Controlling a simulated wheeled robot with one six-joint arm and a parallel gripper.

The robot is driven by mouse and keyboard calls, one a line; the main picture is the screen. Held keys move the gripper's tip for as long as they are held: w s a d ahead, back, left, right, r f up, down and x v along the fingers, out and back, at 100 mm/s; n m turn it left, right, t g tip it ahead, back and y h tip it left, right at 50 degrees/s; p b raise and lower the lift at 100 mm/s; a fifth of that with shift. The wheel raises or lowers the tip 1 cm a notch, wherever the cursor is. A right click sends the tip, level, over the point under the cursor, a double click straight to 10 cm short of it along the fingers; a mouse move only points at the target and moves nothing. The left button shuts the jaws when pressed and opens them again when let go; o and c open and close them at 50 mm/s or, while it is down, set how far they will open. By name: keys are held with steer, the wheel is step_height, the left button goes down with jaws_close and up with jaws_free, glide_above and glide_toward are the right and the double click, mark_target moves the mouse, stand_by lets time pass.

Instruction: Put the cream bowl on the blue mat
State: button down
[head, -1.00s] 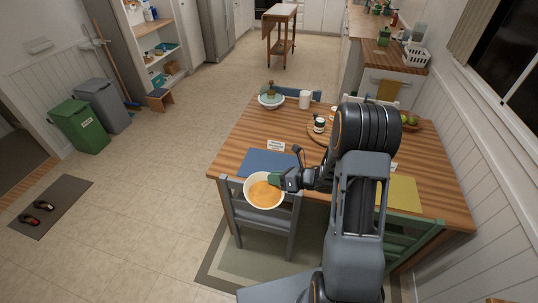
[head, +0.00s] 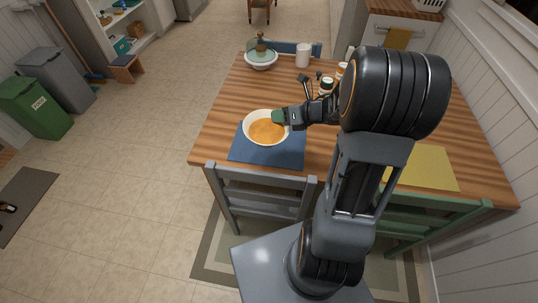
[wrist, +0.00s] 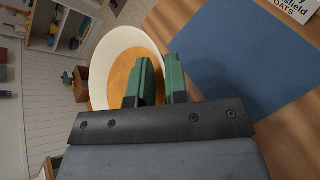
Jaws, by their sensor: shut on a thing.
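The cream bowl (head: 248,136), filled with orange food, is over the back left part of the blue mat (head: 268,155) in the head view. My gripper (head: 281,117) is shut on the bowl's right rim. In the wrist view the green fingers (wrist: 160,80) pinch the near rim of the bowl (wrist: 103,60). There the blue mat (wrist: 245,60) lies right of the bowl. The bowl looks level and seems held above the table; the exact gap cannot be told. It hides part of the mat.
A white bowl with a teal item (head: 262,59) and a white mug (head: 303,56) stand at the table's back. Small jars (head: 326,84) stand behind my arm. A yellow mat (head: 425,168) lies to the right. A grey chair (head: 262,187) stands at the front edge.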

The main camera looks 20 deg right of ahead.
steer(key=s+d+f+m+h+b, duration=0.2)
steer(key=s+d+f+b, duration=0.15)
steer(key=b, duration=0.45)
steer(key=shift+m+t+h, duration=0.3)
steer(key=shift+t, duration=0.1)
steer(key=shift+w+d+f+b, duration=0.3)
steer(key=shift+w+f, duration=1.35)
steer(key=shift+w, duration=0.6)
steer(key=shift+w+d+f+b, duration=0.25)
steer(key=shift+w+f, duration=1.45)
steer(key=shift+w, duration=0.5)
steer(key=shift+w+d+f+b, duration=0.3)
steer(key=shift+w+f, duration=1.35)
steer(key=shift+w, duration=0.6)
step_height(320, 180, down, 3)
steer(key=shift+w+f, duration=0.1)
steer(key=shift+f, duration=0.05)
steer(key=c, duration=1.6)
jaws_free()
steer(key=shift+f+b, duration=0.1)
steer(key=shift+b, duration=0.2)
steer(key=o, duration=0.5)
